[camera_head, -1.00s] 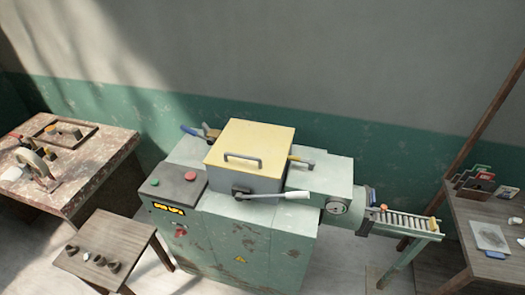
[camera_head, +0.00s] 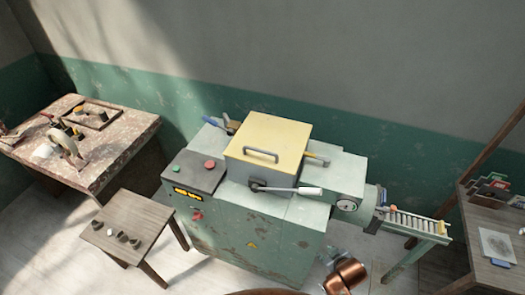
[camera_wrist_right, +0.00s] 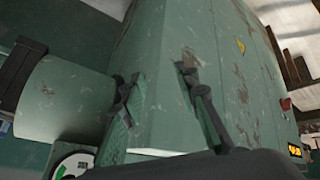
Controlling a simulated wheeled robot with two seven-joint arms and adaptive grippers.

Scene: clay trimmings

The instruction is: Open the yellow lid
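The yellow lid (camera_head: 285,135) lies flat and shut on top of the green machine (camera_head: 240,232) in the head view. A grey bar handle (camera_head: 261,155) sits on the lid near its front edge. My right gripper (camera_head: 334,254) is low in front of the machine, below and to the right of the lid, and does not touch the lid. In the right wrist view, its two dark fingers (camera_wrist_right: 155,75) stand apart with nothing between them, against the green machine body behind. The lid is not in the wrist view. My left gripper is not in view.
A lever with a white grip (camera_head: 310,190) sticks out at the machine's front, below the lid. A control box (camera_head: 196,172) with red and green buttons is to the left, a roller chute (camera_head: 412,223) to the right. A small stool (camera_head: 130,230) stands at front left.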

